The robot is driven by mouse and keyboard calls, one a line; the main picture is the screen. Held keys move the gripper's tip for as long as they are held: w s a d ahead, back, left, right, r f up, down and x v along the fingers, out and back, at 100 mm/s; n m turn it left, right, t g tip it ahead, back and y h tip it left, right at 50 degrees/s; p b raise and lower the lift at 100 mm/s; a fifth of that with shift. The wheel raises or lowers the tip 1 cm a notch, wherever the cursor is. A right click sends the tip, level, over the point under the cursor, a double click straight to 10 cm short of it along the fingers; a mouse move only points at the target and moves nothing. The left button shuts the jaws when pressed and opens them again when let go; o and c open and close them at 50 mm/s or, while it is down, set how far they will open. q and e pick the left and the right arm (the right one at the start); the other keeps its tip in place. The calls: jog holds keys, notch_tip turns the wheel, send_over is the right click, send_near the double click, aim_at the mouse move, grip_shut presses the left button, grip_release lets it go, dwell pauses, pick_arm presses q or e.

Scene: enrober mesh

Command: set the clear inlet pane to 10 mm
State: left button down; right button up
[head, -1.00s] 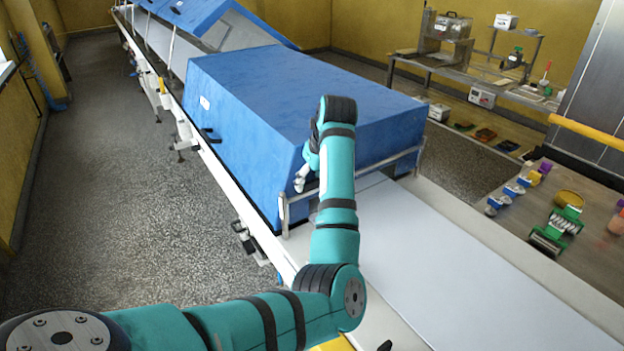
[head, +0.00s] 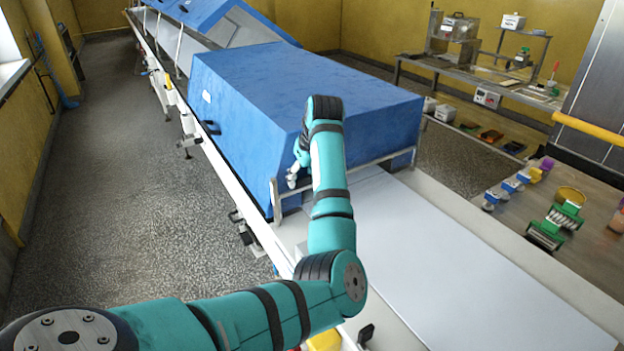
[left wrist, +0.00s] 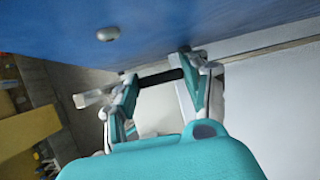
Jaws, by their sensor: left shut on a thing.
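The blue enrober housing (head: 250,85) stands over the white belt (head: 440,260), with a metal rail frame (head: 275,200) across its inlet end. My left gripper (head: 292,178) is at the inlet's left side, partly hidden behind my own arm. In the left wrist view the gripper (left wrist: 160,79) has its two fingers on a short dark bar (left wrist: 160,77) just below the blue housing face. A pale stub (left wrist: 90,98) sticks out to the left of the fingers. I cannot clearly make out the clear pane or any scale. My right gripper does not show.
A side table at the right holds green-framed rollers (head: 545,235), a yellow round container (head: 571,195) and small blue and white parts (head: 510,186). A metal bench (head: 460,75) stands along the back wall. The floor left of the line is clear.

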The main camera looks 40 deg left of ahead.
pick_arm(q)
jog(key=shift+f, duration=0.1)
jog(key=c, duration=0.6)
grip_release()
jog(key=v, duration=1.2)
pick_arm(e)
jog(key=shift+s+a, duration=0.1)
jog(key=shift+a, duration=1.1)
